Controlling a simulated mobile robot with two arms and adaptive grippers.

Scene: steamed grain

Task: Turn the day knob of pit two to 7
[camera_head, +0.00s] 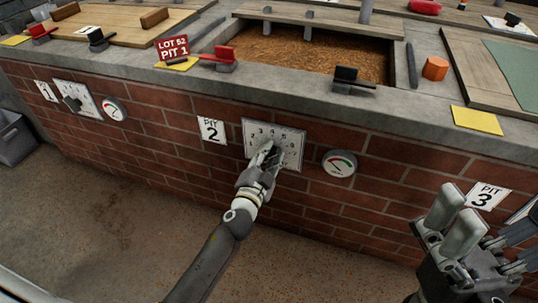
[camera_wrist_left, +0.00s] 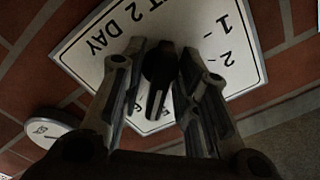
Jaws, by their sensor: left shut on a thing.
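The pit two day panel (camera_head: 293,139) is a white plate with digits on the brick wall, right of the PIT 2 sign (camera_head: 211,130). In the left wrist view the panel (camera_wrist_left: 95,62) appears upside down, its "2 DAY" lettering partly covered by my fingers. My left gripper (camera_head: 268,155) is at the panel, shut on the black day knob (camera_wrist_left: 159,72). The knob's narrow end lies near the digits 5 and 6; the exact digit is unclear. The 7 is hidden. My right gripper (camera_head: 487,236) is open and empty at the lower right, away from the panel.
A round gauge (camera_head: 339,164) sits just right of the panel. A stone ledge with a black clip (camera_head: 352,79), red clip (camera_head: 220,59) and yellow card (camera_head: 477,120) runs above. Pit one's panel (camera_head: 76,98) is at left, the PIT 3 sign (camera_head: 486,196) at right.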

